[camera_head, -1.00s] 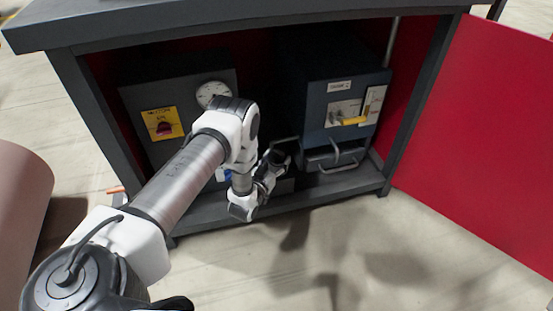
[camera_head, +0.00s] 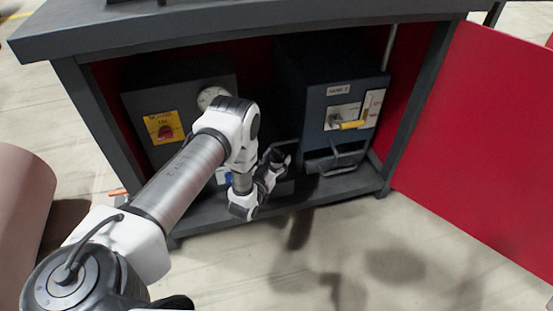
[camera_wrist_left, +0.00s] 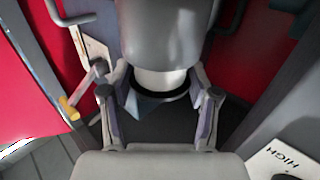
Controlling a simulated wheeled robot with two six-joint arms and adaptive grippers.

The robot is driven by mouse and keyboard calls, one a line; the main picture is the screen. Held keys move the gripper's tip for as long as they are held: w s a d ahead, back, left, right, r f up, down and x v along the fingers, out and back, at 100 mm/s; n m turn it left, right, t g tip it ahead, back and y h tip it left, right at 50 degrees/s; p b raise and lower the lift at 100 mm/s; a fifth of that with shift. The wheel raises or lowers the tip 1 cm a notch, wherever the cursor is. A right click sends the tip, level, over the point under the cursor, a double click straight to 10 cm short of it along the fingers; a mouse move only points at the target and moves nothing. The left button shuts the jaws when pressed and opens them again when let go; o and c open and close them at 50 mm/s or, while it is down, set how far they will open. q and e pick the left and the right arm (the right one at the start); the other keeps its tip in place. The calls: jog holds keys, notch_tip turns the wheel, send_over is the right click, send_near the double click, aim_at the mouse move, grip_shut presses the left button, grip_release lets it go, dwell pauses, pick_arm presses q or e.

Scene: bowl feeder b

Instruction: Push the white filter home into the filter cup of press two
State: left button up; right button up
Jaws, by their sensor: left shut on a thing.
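In the left wrist view, the white filter (camera_wrist_left: 160,78) shows as a pale band below a large smooth grey cylinder (camera_wrist_left: 165,35), with a dark ring at its lower edge. My left gripper (camera_wrist_left: 160,92) has one finger on each side of this band and is shut on it. In the head view my left gripper (camera_head: 277,165) is low in the bench opening, between the two boxes, and small. The white filter cannot be made out there. I cannot tell which part is the filter cup or how deep the filter sits. My right gripper is not in view.
The right box (camera_head: 345,95) has a yellow handle (camera_head: 352,125) and a bent metal handle (camera_head: 340,160) low in front. The left box (camera_head: 145,105) carries a yellow label and a dial. A red door (camera_head: 480,130) stands open at right. The floor in front is clear.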

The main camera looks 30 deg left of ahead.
pick_arm(q)
jog(key=shift+r+p, duration=1.25)
jog(key=shift+r, duration=0.35)
notch_tip(320, 180, up, 5)
jog(key=shift+r+b, duration=0.1)
jog(key=shift+b, duration=0.6)
jog(key=shift+r, duration=0.3)
jog(key=shift+f+b, duration=1.9)
jog(key=shift+f, duration=1.1)
